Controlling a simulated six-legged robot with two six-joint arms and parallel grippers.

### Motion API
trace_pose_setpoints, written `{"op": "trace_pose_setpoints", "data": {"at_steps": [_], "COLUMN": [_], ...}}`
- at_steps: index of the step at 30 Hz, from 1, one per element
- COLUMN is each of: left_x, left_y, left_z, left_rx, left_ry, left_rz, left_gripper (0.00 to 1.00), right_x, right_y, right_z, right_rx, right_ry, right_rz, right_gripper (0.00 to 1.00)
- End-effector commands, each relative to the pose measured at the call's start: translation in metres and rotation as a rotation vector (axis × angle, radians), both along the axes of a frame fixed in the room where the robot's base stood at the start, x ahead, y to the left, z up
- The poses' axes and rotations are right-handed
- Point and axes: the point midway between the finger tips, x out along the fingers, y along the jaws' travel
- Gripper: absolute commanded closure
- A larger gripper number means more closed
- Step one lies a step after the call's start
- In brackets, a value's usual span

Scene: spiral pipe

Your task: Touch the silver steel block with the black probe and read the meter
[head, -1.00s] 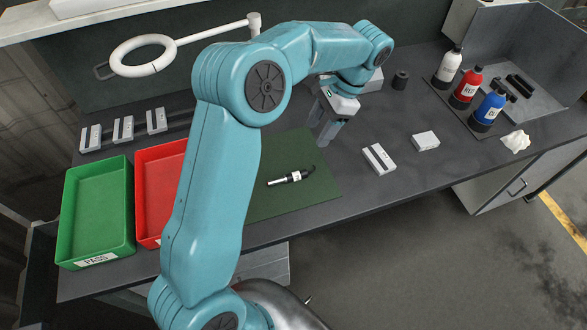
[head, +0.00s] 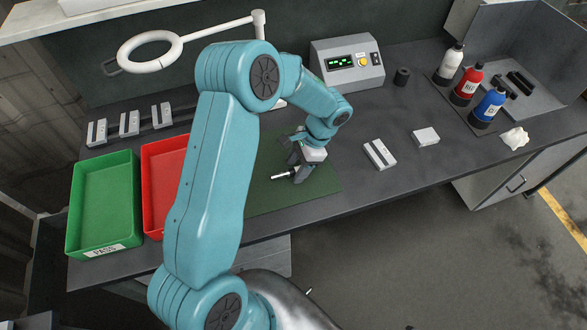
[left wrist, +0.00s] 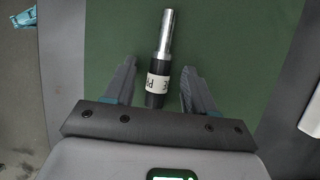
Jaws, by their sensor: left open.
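The black probe (head: 281,176), with a silver metal tip and a white label, lies on the green mat (head: 262,201); its handle is mostly hidden by my gripper in the head view. In the left wrist view the probe (left wrist: 158,82) lies between the spread fingers of my left gripper (left wrist: 158,68). My left gripper (head: 301,173) is open, close over the probe. The meter (head: 347,63) is a grey box with a lit green display, too small to read. A silver block with a dark line (head: 379,155) lies right of the mat. My right gripper is not in view.
A smaller pale block (head: 425,139) and a white crumpled cloth (head: 515,137) lie further right. Several slotted silver blocks (head: 130,123) stand at the back left. Green (head: 103,205) and red (head: 160,185) trays sit left, bottles (head: 467,87) at right. A ring lamp (head: 150,52) overhangs the back.

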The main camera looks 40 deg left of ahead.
Motion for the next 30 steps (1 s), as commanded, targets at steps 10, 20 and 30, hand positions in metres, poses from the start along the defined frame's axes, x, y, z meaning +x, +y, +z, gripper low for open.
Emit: {"op": "trace_pose_setpoints", "data": {"at_steps": [10,20,30], "left_x": [0.000,-0.001,0.000], "left_y": [0.001,0.001,0.001], "left_z": [-0.003,-0.003,0.026], "left_rx": [0.001,0.001,0.002], "left_ry": [-0.001,-0.001,-0.008], "left_rz": [0.001,0.001,0.001], "left_gripper": [0.71,1.00,1.00], "right_x": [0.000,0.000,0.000], "right_y": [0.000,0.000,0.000], "right_z": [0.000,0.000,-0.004], "right_rx": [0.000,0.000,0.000], "right_ry": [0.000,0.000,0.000], "right_rz": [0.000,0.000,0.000], "right_gripper": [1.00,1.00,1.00]}}
